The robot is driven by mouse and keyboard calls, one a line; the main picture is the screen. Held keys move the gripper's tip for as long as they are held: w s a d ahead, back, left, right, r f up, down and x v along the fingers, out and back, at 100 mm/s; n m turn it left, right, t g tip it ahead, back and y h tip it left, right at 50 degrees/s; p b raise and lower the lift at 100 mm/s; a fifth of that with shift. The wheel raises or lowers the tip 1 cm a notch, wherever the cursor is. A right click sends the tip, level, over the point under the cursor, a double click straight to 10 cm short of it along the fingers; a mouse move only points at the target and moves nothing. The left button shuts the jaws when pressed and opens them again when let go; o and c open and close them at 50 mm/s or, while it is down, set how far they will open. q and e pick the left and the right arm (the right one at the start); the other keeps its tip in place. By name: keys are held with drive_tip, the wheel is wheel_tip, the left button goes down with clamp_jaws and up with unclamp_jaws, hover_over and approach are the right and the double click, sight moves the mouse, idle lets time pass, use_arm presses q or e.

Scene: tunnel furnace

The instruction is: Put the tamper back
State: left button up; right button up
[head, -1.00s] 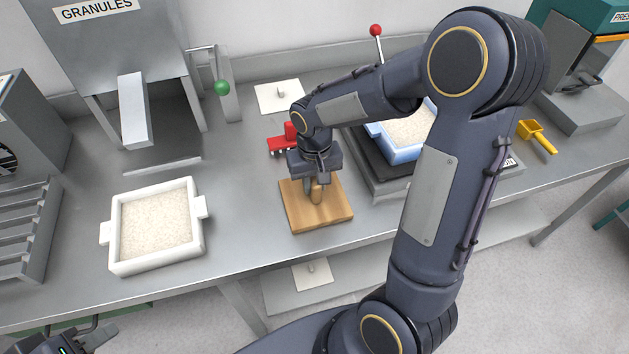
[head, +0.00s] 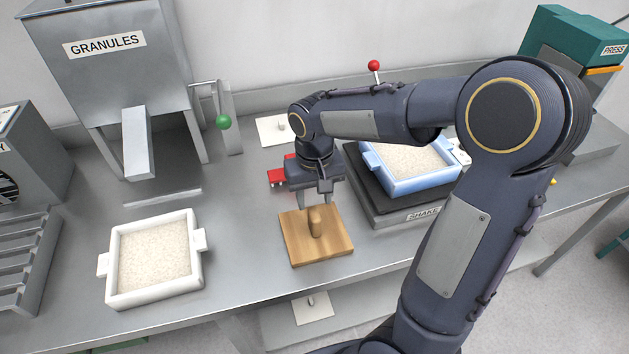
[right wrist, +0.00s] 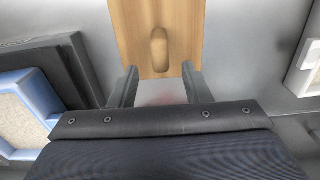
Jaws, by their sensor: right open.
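The tamper is a square wooden block (head: 312,250) with an upright rounded wooden handle (head: 315,222). It rests flat on the grey bench near the front edge. It also shows at the top of the right wrist view (right wrist: 160,40). My right gripper (head: 317,199) is open and empty, just above and behind the handle. In the right wrist view its two fingers (right wrist: 159,72) stand apart, with the handle beyond their tips and not between them. My left gripper is not in view.
A white granule-filled tray (head: 112,273) is left of the tamper. A blue-rimmed tray (head: 405,186) sits on the dark shaker (head: 383,208) to the right. A red object (head: 277,179), partly hidden, and a white plate (head: 268,133) lie behind. The granules hopper (head: 110,75) stands at back left.

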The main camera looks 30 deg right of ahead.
wheel_tip(320, 180, up, 5)
drive_tip(key=s+a+t+y, duration=0.2)
drive_tip(key=s, duration=0.6)
drive_tip(key=s+a+n+t+y, duration=0.1)
drive_tip(key=s+a+t, duration=0.1)
drive_tip(key=s, duration=0.7)
drive_tip(key=shift+r+t+y, duration=0.15)
drive_tip(key=shift+t+y, duration=0.25)
drive_tip(key=shift+t, duration=0.4)
drive_tip(key=shift+a, duration=0.1)
